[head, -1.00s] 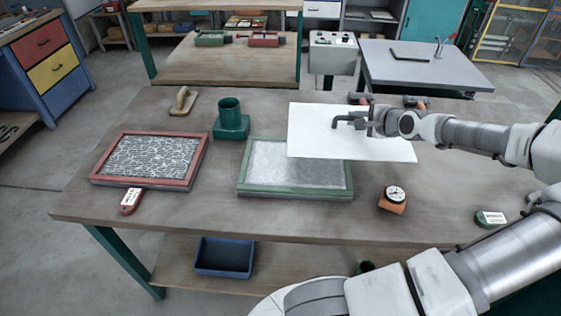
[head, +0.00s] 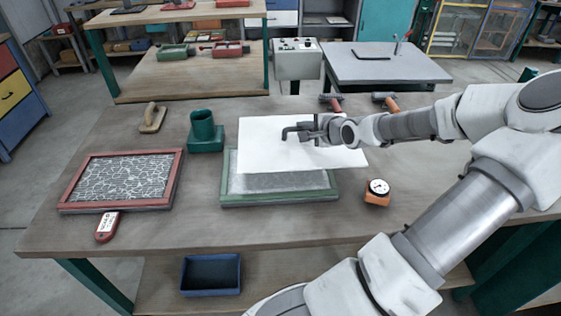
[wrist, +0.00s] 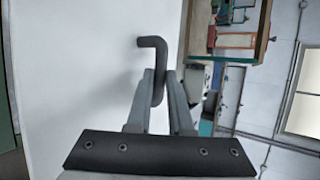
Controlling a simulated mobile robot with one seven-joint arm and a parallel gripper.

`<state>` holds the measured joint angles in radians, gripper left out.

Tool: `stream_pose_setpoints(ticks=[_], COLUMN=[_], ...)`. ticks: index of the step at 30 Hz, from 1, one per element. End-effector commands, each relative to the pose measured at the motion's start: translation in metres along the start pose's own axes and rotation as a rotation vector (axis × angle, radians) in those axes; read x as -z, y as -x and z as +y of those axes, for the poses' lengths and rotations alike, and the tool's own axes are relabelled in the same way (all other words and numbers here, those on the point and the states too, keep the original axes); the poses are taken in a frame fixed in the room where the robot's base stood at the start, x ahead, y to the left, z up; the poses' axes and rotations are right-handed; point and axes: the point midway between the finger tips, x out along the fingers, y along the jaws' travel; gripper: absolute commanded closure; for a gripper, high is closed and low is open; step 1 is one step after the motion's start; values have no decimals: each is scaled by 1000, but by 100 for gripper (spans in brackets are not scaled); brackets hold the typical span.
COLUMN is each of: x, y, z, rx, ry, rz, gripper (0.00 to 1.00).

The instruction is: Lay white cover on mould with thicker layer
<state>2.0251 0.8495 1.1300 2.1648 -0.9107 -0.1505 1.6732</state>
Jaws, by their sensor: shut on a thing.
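The white cover (head: 262,148) is a flat sheet with a dark bent handle (head: 290,132). My gripper (head: 308,131) is shut on that handle. The wrist view shows the fingers (wrist: 160,82) closed around the handle and the cover (wrist: 80,70) filling the left side. The cover is over the green-framed mould (head: 280,198), hiding its back part and reaching past its right side. It appears raised above the mould. The visible front of this mould has a dense grey layer. The red-framed mould (head: 120,206) at left is uncovered and shows sparse white strands with dark gaps.
A green cup-like holder (head: 205,138) stands behind the green mould, close to the cover's left edge. An orange dial gauge (head: 377,192) sits at right. A wooden-handled tool (head: 152,117) and a red tag (head: 107,227) are at left.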

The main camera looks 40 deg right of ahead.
Motion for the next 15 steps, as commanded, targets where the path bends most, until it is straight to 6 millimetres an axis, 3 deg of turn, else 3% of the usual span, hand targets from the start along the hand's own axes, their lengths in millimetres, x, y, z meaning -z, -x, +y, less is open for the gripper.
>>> stream_pose_setpoints(ticks=[9,15], x=[-41,-56], y=[-23,-29], z=[36,45], rx=[0,2], ry=[5,1], rz=[-1,0], gripper=[100,100])
